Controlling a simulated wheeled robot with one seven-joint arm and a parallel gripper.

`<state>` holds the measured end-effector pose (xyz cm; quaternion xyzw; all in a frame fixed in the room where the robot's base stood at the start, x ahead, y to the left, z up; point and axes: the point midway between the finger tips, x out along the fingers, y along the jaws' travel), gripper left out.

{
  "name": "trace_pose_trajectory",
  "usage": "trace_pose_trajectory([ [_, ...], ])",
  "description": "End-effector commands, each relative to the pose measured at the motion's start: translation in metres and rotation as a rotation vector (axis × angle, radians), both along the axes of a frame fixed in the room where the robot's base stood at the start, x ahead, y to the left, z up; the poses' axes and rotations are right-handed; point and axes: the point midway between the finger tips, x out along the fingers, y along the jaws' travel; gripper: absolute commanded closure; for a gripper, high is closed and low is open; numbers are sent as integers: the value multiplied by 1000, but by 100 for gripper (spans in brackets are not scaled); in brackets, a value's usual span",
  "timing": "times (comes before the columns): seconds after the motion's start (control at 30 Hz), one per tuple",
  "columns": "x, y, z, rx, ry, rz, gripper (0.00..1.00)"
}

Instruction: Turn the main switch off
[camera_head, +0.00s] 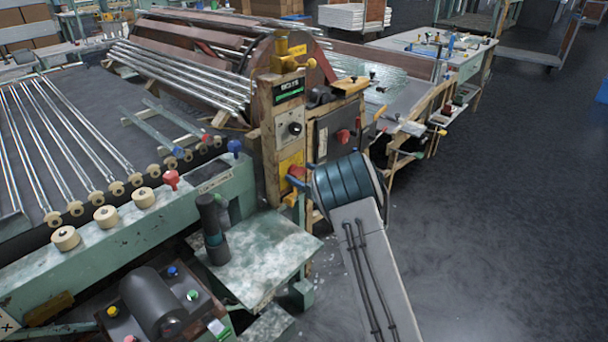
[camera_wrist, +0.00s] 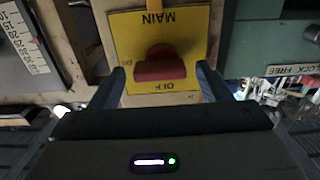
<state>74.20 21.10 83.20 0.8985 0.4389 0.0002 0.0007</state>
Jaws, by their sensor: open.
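The main switch is a red knob (camera_wrist: 160,66) on a yellow plate (camera_wrist: 128,32) marked MAIN, which appears upside down in the wrist view. OFF is printed below the knob there, and a small, blurred label sits at its left. The knob's grip looks wide and level in that view; its exact pointing is hard to tell. My gripper (camera_wrist: 160,72) is open, with one blue finger on each side of the knob and visible gaps to it. In the head view, the yellow plate (camera_head: 291,161) is on the wooden post, and my gripper (camera_head: 293,187) is at its lower part.
A black dial (camera_head: 295,128) and a green-lettered display (camera_head: 289,90) are above the plate. A dark box with another red knob (camera_head: 343,136) stands to the right. A green machine bench (camera_head: 262,255) is at lower left. Open floor (camera_head: 490,220) lies to the right.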

Motion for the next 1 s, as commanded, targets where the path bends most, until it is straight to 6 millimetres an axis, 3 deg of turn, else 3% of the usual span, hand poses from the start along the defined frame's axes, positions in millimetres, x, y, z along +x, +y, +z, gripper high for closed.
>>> trace_pose_trajectory([
  [0.23, 0, 1, 0, 0, 0, 0, 29],
  [0.27, 0, 1, 0, 0, 0, 0, 35],
  [0.4, 0, 1, 0, 1, 1, 0, 74],
  [0.77, 0, 1, -2, -20, -27, 1, 74],
  [1.0, -1, 1, -4, -101, -134, 1, 74],
])
